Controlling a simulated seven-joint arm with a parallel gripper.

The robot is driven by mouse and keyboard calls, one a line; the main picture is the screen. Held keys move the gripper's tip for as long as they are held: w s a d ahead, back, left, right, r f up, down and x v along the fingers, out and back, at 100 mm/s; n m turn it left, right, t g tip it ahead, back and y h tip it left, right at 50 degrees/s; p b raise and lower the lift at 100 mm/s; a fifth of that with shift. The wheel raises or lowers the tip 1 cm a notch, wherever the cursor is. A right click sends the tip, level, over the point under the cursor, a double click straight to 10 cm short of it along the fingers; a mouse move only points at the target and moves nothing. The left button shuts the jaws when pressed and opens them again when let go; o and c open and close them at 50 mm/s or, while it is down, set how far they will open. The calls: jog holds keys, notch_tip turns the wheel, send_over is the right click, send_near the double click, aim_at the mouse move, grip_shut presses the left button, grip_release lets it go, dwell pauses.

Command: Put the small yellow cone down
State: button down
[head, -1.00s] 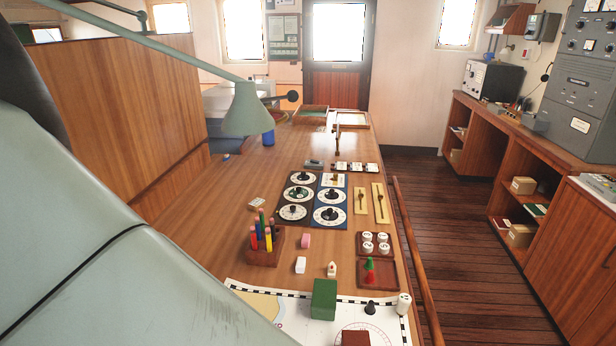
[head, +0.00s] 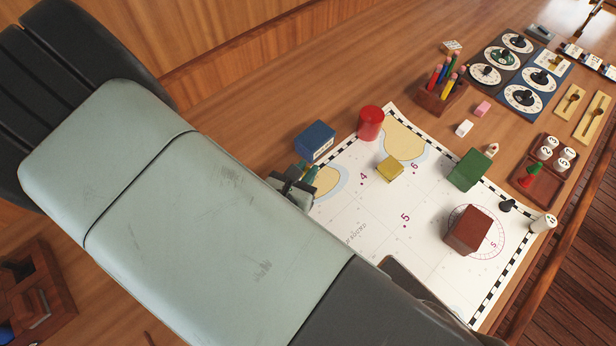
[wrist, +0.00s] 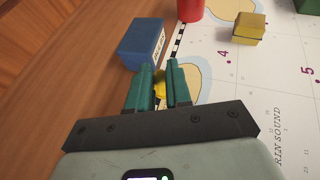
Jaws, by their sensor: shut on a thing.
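The small yellow cone (wrist: 159,90) shows only in part between the two teal fingers of my gripper (wrist: 163,72) in the wrist view. My gripper is shut on it. In the head view my gripper (head: 306,173) is over the left edge of the white chart (head: 375,245), beside a blue box, and the cone cannot be made out there. I cannot tell whether the cone touches the surface below.
The blue box (head: 315,140) stands just beyond my gripper. A red cylinder (head: 370,123), a yellow block (head: 390,168), a green block (head: 469,170) and a brown-red box (head: 468,231) stand around the chart. The chart's middle is clear.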

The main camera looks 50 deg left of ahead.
jog(key=shift+f, duration=2.25)
jog(key=c, duration=1.1)
grip_release()
jog(key=shift+f, duration=0.15)
jog(key=shift+o, duration=0.2)
